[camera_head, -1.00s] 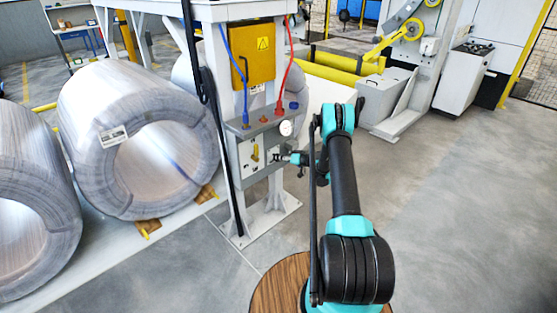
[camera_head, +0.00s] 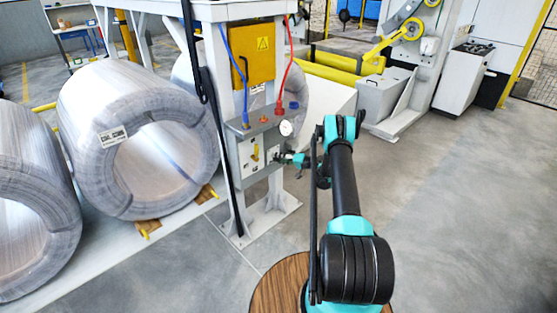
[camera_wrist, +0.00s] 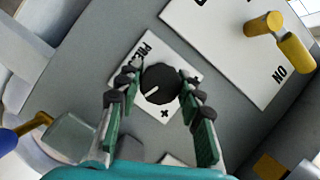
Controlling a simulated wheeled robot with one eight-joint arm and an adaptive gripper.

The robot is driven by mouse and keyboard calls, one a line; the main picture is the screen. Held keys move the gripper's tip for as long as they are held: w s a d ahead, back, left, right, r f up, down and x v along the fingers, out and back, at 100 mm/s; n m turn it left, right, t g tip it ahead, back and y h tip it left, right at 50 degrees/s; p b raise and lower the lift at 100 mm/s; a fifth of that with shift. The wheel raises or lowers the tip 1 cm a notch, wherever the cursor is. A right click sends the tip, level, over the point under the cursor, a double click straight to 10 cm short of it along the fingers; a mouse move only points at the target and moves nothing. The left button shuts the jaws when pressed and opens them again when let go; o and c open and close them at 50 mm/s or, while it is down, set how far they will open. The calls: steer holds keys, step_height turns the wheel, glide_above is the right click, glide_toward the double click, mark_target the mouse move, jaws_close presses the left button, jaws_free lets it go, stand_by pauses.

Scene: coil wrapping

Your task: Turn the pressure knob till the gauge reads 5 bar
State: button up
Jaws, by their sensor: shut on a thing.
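The black pressure knob (camera_wrist: 160,84) with a white pointer mark sits on a white plate (camera_wrist: 150,52) lettered "PRE..." with a plus sign, in the wrist view. The pointer faces the lower left of that picture. My gripper (camera_wrist: 160,82) has one finger on each side of the knob and is shut on it. In the head view my gripper (camera_head: 284,159) is at the right part of the grey control box (camera_head: 246,152), and the knob is too small to make out. The round white gauge (camera_head: 286,128) stands on top of the box; its reading is too small to read.
A yellow lever (camera_wrist: 283,40) on a plate marked "ON" is near the knob. Blue and red hoses (camera_head: 282,85) run into the box top. Large wrapped coils (camera_head: 95,120) lie at the left. The floor at the right is clear.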

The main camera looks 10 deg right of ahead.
steer(key=o, duration=1.2)
steer(key=shift+c, duration=0.2)
steer(key=v, duration=1.2)
